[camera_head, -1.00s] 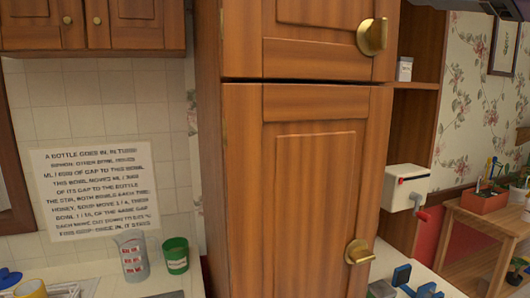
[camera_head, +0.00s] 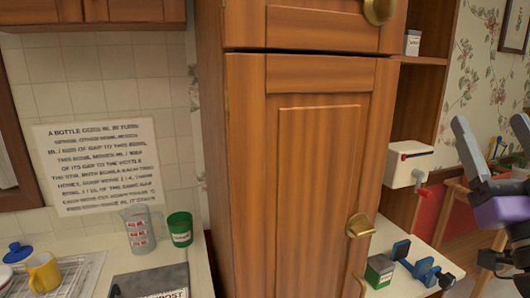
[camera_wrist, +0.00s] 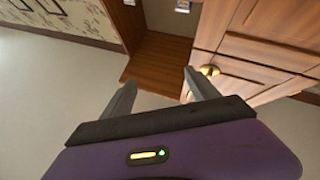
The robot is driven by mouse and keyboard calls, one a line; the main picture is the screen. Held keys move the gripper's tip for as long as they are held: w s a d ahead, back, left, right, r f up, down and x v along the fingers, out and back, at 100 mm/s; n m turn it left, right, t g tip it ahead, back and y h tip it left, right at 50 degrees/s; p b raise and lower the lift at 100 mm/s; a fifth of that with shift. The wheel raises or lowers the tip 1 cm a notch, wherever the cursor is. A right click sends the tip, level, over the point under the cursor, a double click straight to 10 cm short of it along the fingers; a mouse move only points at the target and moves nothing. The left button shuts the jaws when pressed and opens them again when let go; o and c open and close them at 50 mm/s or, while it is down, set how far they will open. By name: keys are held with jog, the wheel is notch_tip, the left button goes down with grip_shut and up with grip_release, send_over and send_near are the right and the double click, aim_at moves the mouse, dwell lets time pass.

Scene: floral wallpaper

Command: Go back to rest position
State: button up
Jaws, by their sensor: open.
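My gripper (camera_head: 492,152) is at the right edge of the head view, raised in front of the side table and the wallpapered wall. Its two grey fingers are apart with nothing between them. The wrist view also shows the spread fingers of my gripper (camera_wrist: 160,92), with only floor and cabinet beyond them. A tall wooden cabinet (camera_head: 318,190) with brass knobs stands left of my gripper in the head view, and its doors look shut. It also shows in the wrist view (camera_wrist: 255,60), at the upper right.
A counter (camera_head: 75,248) at left holds a measuring cup (camera_head: 139,230), a green cup (camera_head: 180,229) and a yellow mug (camera_head: 43,272). A low surface right of the cabinet holds a green box (camera_head: 379,271) and a blue tool (camera_head: 425,270). A white wall-mounted box (camera_head: 408,163) has a red handle.

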jog(key=s+a+f+m+g+h, duration=0.1)
jog(key=s+a+f+m+g, duration=0.15)
jog(key=s+f, duration=0.7)
jog(key=s+a+f+m+g+h, duration=0.1)
jog(key=s+a+f+m+g, duration=0.15)
jog(key=f, duration=1.35)
jog(key=s+a+f+n+g+y, duration=0.2)
jog(key=s+a+f+g, duration=0.1)
jog(key=s+f, duration=0.5)
jog(key=s+a+f+n+g+y, duration=0.2)
jog(key=s+f, duration=0.7)
jog(key=s, duration=0.5)
jog(key=shift+s+a+f+n+g, duration=0.25)
jog(key=shift+a+g, duration=0.35)
jog(key=shift+a, duration=0.6)
jog(key=shift+r, duration=0.1)
